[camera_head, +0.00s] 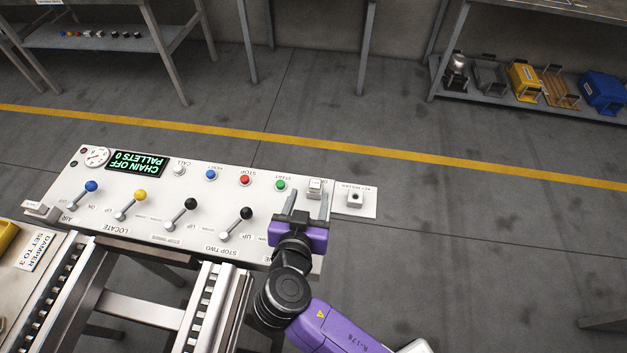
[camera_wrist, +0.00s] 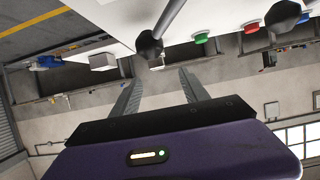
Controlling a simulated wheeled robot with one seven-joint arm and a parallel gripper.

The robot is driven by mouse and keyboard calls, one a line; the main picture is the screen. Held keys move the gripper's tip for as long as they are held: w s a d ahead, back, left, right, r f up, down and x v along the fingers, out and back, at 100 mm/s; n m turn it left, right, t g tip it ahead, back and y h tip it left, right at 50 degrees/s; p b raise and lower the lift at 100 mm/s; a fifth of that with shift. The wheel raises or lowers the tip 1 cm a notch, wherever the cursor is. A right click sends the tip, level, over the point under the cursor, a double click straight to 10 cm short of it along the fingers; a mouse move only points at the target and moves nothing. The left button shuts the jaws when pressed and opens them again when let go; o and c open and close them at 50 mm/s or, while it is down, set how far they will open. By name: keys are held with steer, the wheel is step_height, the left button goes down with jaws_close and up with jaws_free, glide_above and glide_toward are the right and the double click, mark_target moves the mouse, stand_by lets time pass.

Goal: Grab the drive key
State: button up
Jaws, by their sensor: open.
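The control panel (camera_head: 150,205) is white, with levers, buttons and a display. A small pale block (camera_head: 315,188) sits near its right end; it could be the drive key, but I cannot tell for sure. Beside it, a plate labelled as a key holder carries a square block with a dark hole (camera_head: 355,197). My gripper (camera_head: 308,203) is open over the panel's right end, and in the head view the pale block appears between its fingers. In the wrist view nothing is held in my gripper (camera_wrist: 160,78). A white block (camera_wrist: 103,62) shows left of the fingers.
A black-knobbed lever (camera_head: 245,214) stands left of my gripper; a black knob (camera_wrist: 149,45) shows close above the fingers in the wrist view. The green button (camera_head: 280,185) is near the fingers. Conveyor rails (camera_head: 205,310) lie in front. The floor beyond is clear.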

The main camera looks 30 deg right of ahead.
mark_target(315, 185)
steer(key=x, duration=0.3)
steer(key=shift+w+d+p, duration=0.1)
steer(key=shift+d+p, duration=0.1)
steer(key=shift+p, duration=0.2)
steer(key=x, duration=0.2)
steer(key=p+x, duration=0.1)
steer(key=x, duration=0.1)
steer(key=shift+d+f, duration=0.1)
steer(key=shift+f, duration=0.2)
jaws_close()
